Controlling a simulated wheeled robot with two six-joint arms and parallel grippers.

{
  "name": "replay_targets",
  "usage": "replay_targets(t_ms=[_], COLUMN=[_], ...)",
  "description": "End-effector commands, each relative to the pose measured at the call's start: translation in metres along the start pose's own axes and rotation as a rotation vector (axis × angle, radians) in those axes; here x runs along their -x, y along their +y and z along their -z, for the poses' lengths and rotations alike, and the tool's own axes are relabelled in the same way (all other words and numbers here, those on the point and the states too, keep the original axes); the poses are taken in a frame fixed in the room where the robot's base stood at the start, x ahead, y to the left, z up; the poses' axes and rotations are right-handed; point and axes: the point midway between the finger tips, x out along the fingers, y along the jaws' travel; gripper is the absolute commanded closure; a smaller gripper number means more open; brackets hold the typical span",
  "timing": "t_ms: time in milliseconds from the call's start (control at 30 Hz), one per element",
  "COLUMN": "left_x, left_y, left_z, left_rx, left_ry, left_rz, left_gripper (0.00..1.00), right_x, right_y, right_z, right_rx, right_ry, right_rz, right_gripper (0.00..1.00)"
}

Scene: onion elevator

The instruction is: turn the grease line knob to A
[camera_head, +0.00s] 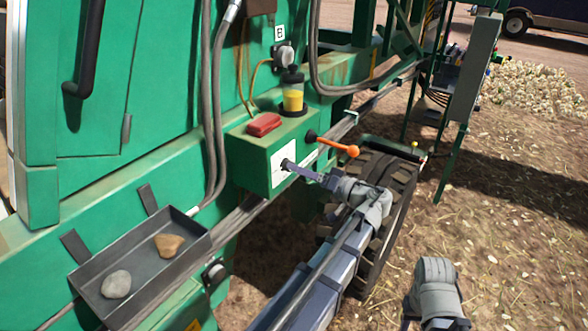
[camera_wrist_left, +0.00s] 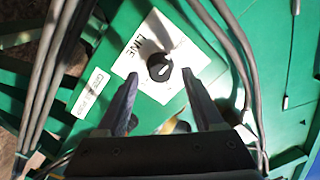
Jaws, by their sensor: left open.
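The grease line knob (camera_wrist_left: 157,68) is a small round black knob with a white mark. It sits on a white plate (camera_wrist_left: 138,49) marked "LINE". In the wrist view its white mark slants toward the upper right; I cannot make out a letter A. In the head view the knob (camera_head: 286,164) shows on the front of a green box (camera_head: 248,163), partly hidden by my gripper. My left gripper (camera_head: 304,172) is open in front of the plate. In the wrist view its fingertips (camera_wrist_left: 160,77) lie on either side of the knob, with no visible contact.
An orange-tipped lever (camera_head: 338,147) juts out just above my left gripper. A red block (camera_head: 264,125) and a yellow-filled jar (camera_head: 293,94) top the box. A tray (camera_head: 127,256) with two stones hangs lower left. Grey hoses (camera_head: 215,105) run close to the box's left.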

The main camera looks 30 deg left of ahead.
Motion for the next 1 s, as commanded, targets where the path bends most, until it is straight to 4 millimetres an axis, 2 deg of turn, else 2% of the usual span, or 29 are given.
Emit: replay_targets(t_ms=[33, 200, 567, 1000], left_x=[-0.008, -0.022, -0.025, -0.025], left_y=[0.0, 0.0, 0.0, 0.0], left_z=[-0.001, 0.0, 0.0, 0.0], left_rx=[0.0, 0.0, -0.001, -0.001], left_ry=[-0.002, -0.001, 0.0, 0.0], left_rz=[0.002, 0.001, -0.001, -0.001], left_gripper=[0.31, 0.31, 0.31, 0.81], right_x=[0.0, 0.0, 0.0, 0.0], right_y=[0.0, 0.0, 0.0, 0.0], right_z=[0.0, 0.0, 0.0, 0.0], right_rx=[0.0, 0.0, 0.0, 0.0], right_ry=[0.0, 0.0, 0.0, 0.0], right_rz=[0.0, 0.0, 0.0, 0.0], right_gripper=[0.5, 0.5, 0.5, 0.5])
